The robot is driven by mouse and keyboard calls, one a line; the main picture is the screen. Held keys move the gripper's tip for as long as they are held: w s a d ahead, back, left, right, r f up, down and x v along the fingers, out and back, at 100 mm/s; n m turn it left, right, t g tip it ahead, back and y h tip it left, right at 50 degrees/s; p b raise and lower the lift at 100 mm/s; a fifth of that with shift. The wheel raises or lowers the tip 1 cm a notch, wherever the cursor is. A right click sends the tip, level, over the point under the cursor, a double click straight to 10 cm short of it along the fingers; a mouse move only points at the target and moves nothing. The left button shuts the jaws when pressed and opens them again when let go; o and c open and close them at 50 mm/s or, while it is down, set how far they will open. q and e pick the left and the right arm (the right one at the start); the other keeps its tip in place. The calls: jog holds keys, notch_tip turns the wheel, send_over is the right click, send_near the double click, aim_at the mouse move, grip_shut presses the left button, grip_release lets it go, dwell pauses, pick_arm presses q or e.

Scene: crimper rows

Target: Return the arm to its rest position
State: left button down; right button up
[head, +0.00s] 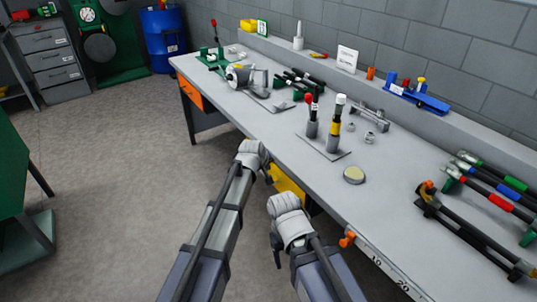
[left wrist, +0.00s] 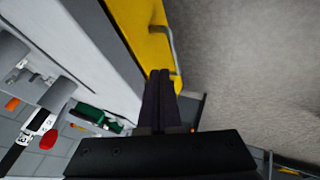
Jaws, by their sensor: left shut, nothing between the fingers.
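My left arm (head: 222,215) reaches forward from the bottom of the head view, beside the bench's front edge. Its gripper (head: 268,174) is at the end, in front of the yellow drawer (head: 287,187) under the bench. In the left wrist view the two dark fingers (left wrist: 161,88) lie together, shut and empty, with the yellow drawer (left wrist: 140,28) and its handle beyond them. My right arm (head: 310,250) is lower and to the right, also in front of the bench. Its gripper (head: 276,250) is small and mostly hidden by the wrist, so its jaws cannot be made out.
The grey workbench (head: 390,210) runs along the wall. It carries two upright crimper-like tools in a stand (head: 324,147), a round tin (head: 354,175), a blue rack (head: 415,98) and long-handled tools (head: 470,240) at right. Open floor (head: 110,150) lies left; a green bench (head: 15,180) stands at its edge.

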pick_arm(q)
jog(key=s+a+f+m+g+y, duration=0.25)
jog(key=s+m+g, duration=0.2)
jog(key=s, duration=1.25)
jog(key=s+a+f+m+g+y, duration=0.1)
jog(key=s+a+f+m+g, duration=0.3)
jog(key=s, duration=1.3)
notch_tip(320, 180, up, 14)
jog(key=d+t+p, duration=0.1)
jog(key=p, duration=1.1)
jog(key=shift+w+r+m, duration=0.25)
jog(key=shift+m, duration=0.2)
